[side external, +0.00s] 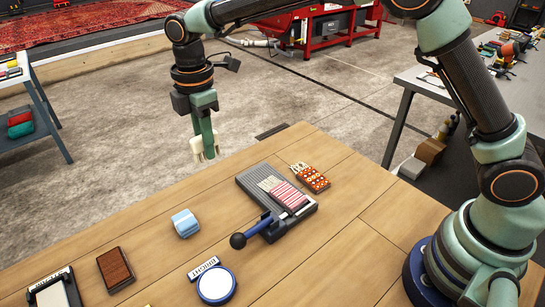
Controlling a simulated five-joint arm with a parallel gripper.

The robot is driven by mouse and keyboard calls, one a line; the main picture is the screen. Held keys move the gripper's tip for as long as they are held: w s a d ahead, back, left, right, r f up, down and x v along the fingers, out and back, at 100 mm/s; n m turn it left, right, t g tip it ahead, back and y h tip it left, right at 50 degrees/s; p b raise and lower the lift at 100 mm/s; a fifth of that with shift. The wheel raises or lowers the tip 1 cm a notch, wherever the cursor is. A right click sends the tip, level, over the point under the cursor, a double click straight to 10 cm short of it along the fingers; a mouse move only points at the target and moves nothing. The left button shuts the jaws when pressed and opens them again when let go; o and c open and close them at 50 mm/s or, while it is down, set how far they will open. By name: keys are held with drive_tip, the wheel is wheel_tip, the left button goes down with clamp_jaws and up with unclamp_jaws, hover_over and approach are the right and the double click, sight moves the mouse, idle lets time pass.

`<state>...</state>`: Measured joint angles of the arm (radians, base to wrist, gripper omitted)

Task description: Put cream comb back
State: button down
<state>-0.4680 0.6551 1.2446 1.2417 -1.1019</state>
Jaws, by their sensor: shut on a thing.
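My gripper (206,142) hangs above the far left part of the wooden table (137,223), pointing down. It is shut on the cream comb (195,146), a small pale piece showing at the left of the fingers. The fingers hide part of the comb. The comb appears to be held above the tabletop, but its exact height is hard to tell.
A grey ribbed board (256,184) carries a pink-striped block (290,196) and a black-knobbed lever (238,241). An orange dotted piece (311,178), blue block (186,223), brown block (115,268), white blue-rimmed disc (215,284) and labelled stand (52,292) surround it.

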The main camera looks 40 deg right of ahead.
wheel_tip(320, 180, down, 15)
drive_tip(key=shift+f, duration=0.1)
idle(0.4)
drive_tip(key=shift+f, duration=0.1)
drive_tip(key=c, duration=0.8)
unclamp_jaws()
drive_tip(key=shift+o, duration=0.2)
